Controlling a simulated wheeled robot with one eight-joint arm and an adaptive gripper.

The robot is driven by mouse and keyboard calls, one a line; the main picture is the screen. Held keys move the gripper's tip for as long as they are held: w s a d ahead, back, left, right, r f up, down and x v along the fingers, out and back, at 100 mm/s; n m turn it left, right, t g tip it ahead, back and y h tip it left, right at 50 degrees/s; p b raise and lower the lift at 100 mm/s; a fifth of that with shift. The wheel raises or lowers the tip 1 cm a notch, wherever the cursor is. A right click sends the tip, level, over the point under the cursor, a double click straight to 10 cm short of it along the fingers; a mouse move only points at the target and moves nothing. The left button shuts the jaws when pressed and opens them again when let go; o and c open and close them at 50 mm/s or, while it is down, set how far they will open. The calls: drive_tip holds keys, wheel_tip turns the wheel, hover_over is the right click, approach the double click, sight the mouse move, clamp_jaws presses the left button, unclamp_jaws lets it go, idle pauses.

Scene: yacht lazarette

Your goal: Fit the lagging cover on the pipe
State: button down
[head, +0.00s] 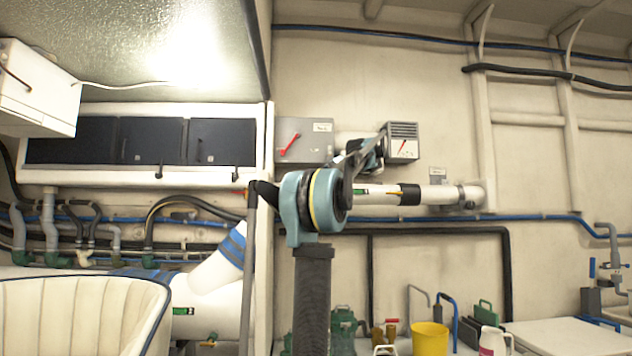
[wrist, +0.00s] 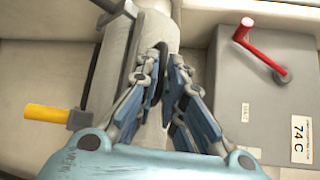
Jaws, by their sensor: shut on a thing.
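A white pipe (head: 375,194) runs level along the wall in the head view, with a black band around it and an elbow at its right end. My gripper (head: 372,152) is raised just above the pipe's left part, partly hidden by my own arm. In the wrist view my gripper (wrist: 165,75) has its fingers closed on a pale, rounded piece, which looks like the lagging cover (wrist: 155,35). It extends beyond the fingertips. A whitish part (head: 350,139) beside the gripper in the head view may be the same cover. I cannot tell whether it touches the pipe.
A grey box with a red lever (wrist: 270,50) is close beside the gripper; the box (head: 305,140) is left of it in the head view. A vented grey box (head: 402,141) is to the right. A yellow handle (wrist: 45,113) is nearby. A yellow bucket (head: 430,338) stands below.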

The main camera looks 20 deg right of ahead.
drive_tip(key=c, duration=1.6)
unclamp_jaws()
drive_tip(key=shift+f, duration=0.1)
drive_tip(key=v, duration=1.1)
drive_tip(key=shift+s+d, duration=0.25)
drive_tip(key=shift+s, duration=0.05)
